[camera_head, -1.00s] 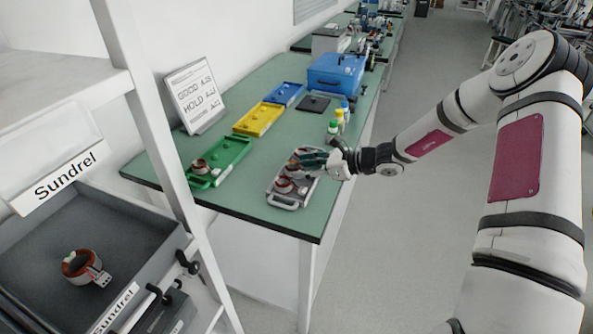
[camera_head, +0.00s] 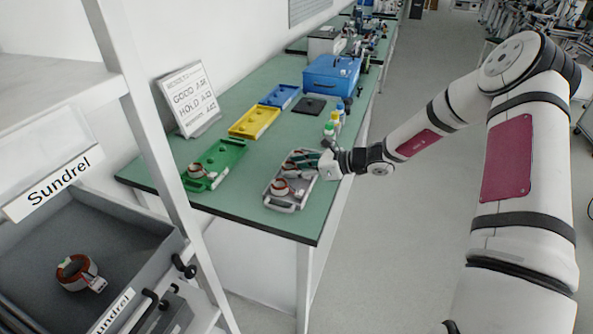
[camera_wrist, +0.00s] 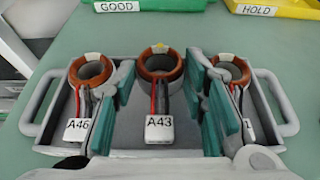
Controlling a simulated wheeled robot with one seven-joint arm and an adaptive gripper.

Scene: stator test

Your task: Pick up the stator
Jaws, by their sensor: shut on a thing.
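A grey tray (camera_wrist: 45,98) with side handles holds three copper-ringed stators in the wrist view. The middle stator (camera_wrist: 160,62) has a white tag A43. The left stator (camera_wrist: 90,70) is tagged A46. The right stator (camera_wrist: 232,70) is partly hidden by a finger. My gripper (camera_wrist: 163,78) has its green-padded fingers on either side of the A43 stator and is shut on it. In the head view my gripper (camera_head: 307,160) is over the far part of the tray (camera_head: 284,207), and a stator (camera_head: 280,187) shows at its near end.
A green tray (camera_head: 228,152) marked GOOD holds another stator (camera_head: 195,171). Beyond it are a yellow tray (camera_head: 255,121) marked HOLD, a blue tray and a blue case (camera_head: 332,76). Bottles (camera_head: 330,130) stand close behind my gripper. A drawer at left holds a stator (camera_head: 77,272).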

